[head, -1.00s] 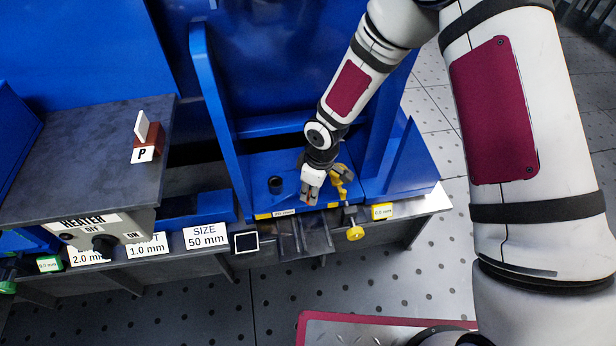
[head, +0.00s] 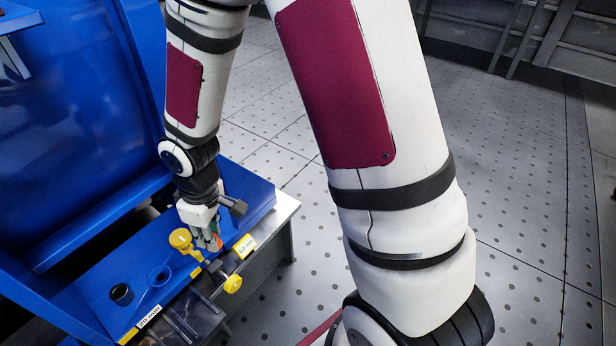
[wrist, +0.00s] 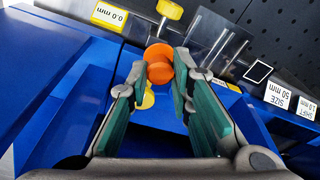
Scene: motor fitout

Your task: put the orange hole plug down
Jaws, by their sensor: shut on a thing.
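My gripper (head: 214,240) points down over the right part of a blue fixture (head: 100,275), beside a yellow knob (head: 181,239). Its green-padded fingers are shut on the orange hole plug (wrist: 158,54), which sits between the fingertips in the wrist view. The plug shows a wide round head and a narrower round part. In the head view only a small orange patch of the plug (head: 216,243) shows between the fingers. I cannot tell whether the plug touches the fixture.
A dark-lined hole (head: 121,293) and a blue round hole (head: 160,279) lie left of my gripper. A second yellow knob (head: 232,284) sticks out at the front edge, near a yellow-edged 0.0 mm label (head: 245,246). Perforated floor (head: 500,200) is clear at right.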

